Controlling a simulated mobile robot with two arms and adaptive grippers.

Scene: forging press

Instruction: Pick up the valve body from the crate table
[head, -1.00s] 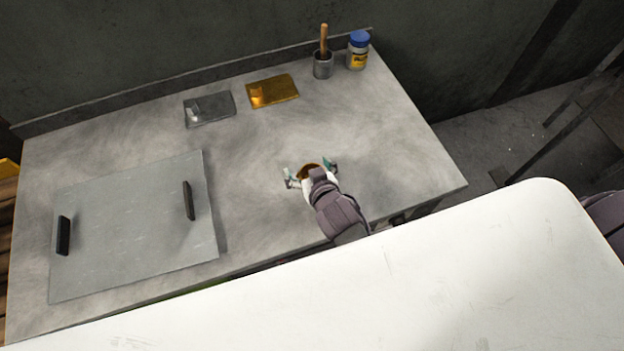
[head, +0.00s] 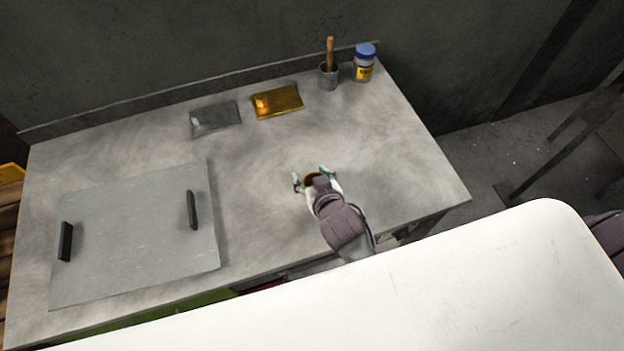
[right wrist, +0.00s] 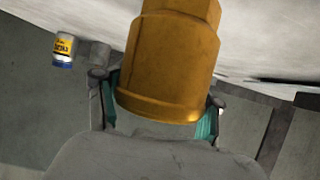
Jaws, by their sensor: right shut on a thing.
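The valve body (head: 313,176) is a brass-coloured piece at the right part of the grey table (head: 390,150). The head view shows only a small part of it between my right fingers. In the right wrist view the valve body (right wrist: 176,62) is large, with a faceted upper part and a round rim near the fingers. My right gripper (head: 312,177) is shut on it, with one teal-padded finger on each side. Whether it touches the table is hard to tell. My left gripper is not in view.
A flat plate with two black handles (head: 140,235) lies at left. A grey block (head: 215,118) and a gold block (head: 278,102) lie behind. A cup with a wooden handle (head: 328,78) and a blue-lidded jar (head: 364,65) stand at the back right. The table's middle is clear.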

